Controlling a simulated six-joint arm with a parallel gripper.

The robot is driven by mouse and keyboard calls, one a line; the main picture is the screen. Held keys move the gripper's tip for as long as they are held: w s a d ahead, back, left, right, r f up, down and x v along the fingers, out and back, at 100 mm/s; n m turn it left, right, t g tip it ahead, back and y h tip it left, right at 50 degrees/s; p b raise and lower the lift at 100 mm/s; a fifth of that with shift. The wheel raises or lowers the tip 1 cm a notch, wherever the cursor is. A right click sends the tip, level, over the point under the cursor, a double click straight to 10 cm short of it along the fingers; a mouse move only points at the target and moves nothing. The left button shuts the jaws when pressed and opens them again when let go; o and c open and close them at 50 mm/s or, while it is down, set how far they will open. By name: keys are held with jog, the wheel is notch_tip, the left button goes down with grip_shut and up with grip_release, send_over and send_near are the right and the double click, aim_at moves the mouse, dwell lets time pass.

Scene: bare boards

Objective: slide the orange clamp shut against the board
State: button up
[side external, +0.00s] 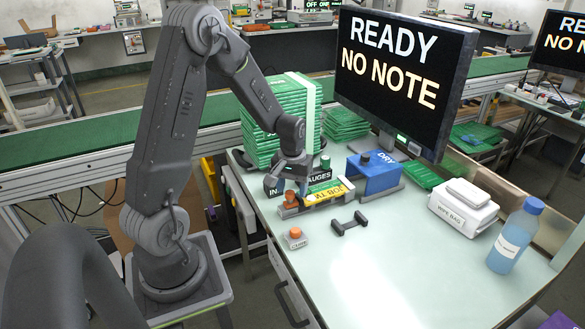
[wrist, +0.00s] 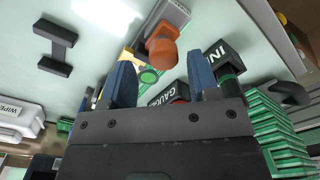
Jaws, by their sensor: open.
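The orange clamp (side external: 291,198) sits at the left end of a low grey fixture (side external: 315,205) with a yellow label on the bench. A green strip that looks like the board (side external: 322,187) lies along the fixture beside the label. Any gap between clamp and board is too small to make out. My gripper (side external: 281,186) is low, just behind and left of the clamp, apparently not gripping it. In the wrist view my gripper (wrist: 160,85) has its two blue fingers apart with nothing held. An orange knob (wrist: 162,46) shows beyond them; I cannot tell whether it is the clamp.
A small grey box with an orange top (side external: 295,238) and a dark dumbbell-shaped piece (side external: 349,223) lie in front. Dark bins lettered IN and GAUGES (side external: 318,175) stand close behind my gripper, with a blue DRY box (side external: 375,175) to the right.

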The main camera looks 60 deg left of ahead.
aim_at(292, 191)
notch_tip(292, 191, up, 13)
dwell(0.3)
jog(key=s+d+r+m+t, duration=0.2)
jog(key=s+d+r+m, duration=0.2)
jog(key=d, duration=0.6)
jog(key=s+d+r+m+t, duration=0.3)
jog(key=s+d+m, duration=0.2)
jog(key=s+d, duration=0.3)
jog(key=shift+s+d+r+t, duration=0.3)
jog(key=shift+s+d+r, duration=0.1)
jog(key=shift+d, duration=0.6)
